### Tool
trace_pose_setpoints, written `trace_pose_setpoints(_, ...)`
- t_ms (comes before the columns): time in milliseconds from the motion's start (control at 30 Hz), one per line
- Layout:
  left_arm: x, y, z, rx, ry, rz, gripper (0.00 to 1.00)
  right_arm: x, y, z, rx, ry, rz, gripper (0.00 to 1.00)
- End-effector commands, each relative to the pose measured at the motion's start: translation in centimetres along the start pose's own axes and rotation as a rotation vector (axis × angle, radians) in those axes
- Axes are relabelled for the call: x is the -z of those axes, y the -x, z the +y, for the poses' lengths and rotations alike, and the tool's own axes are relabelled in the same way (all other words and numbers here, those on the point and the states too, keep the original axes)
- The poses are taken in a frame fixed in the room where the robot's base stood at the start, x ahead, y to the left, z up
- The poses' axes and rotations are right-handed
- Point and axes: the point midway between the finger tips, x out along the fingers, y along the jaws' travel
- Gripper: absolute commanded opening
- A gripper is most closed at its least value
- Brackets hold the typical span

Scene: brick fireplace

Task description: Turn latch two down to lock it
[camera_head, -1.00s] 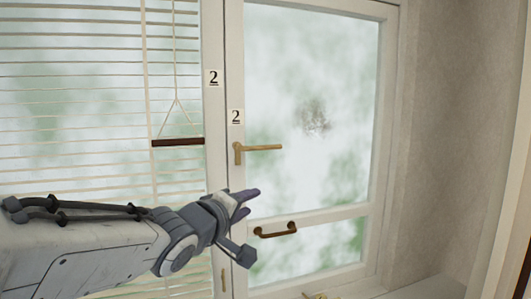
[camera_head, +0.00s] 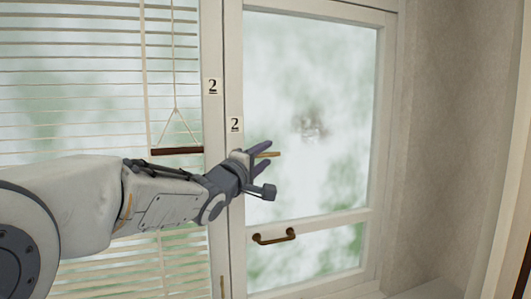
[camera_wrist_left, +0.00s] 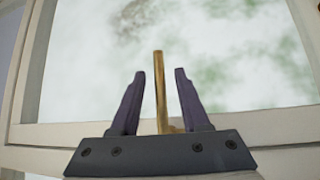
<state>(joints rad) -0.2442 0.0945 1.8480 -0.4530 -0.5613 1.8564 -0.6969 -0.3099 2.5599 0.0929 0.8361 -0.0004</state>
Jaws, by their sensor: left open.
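Latch two is a brass lever handle (camera_head: 272,155) on the window frame just below the lower "2" label (camera_head: 235,124). It points sideways to the right, about level. My left gripper (camera_head: 266,158) is at the latch and hides its mount in the head view. In the left wrist view the brass lever (camera_wrist_left: 160,88) stands between the two open dark fingers (camera_wrist_left: 159,95), with a gap on each side. My right gripper is not in view.
Blinds with a wooden bar (camera_head: 178,151) hang at the left. A plaster wall (camera_head: 450,130) bounds the right side.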

Motion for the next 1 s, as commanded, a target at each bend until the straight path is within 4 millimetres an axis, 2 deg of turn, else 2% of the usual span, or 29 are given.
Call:
trace_pose_setpoints(333, -0.01, -0.51, -0.04, 0.001, -0.001, 0.000, 0.46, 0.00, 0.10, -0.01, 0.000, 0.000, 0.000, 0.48)
trace_pose_setpoints(367, -0.01, -0.50, -0.04, 0.001, -0.001, 0.000, 0.38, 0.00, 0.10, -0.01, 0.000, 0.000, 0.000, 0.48)
trace_pose_setpoints(400, 0.00, -0.50, -0.05, 0.001, -0.001, 0.000, 0.23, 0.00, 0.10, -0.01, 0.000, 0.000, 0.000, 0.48)
trace_pose_setpoints(467, 0.00, -0.49, -0.04, 0.001, -0.001, 0.000, 0.00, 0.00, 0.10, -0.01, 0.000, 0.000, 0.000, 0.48)
trace_pose_setpoints(1000, 0.04, -0.45, -0.08, 0.002, 0.000, 0.001, 0.00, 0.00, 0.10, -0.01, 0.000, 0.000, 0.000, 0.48)
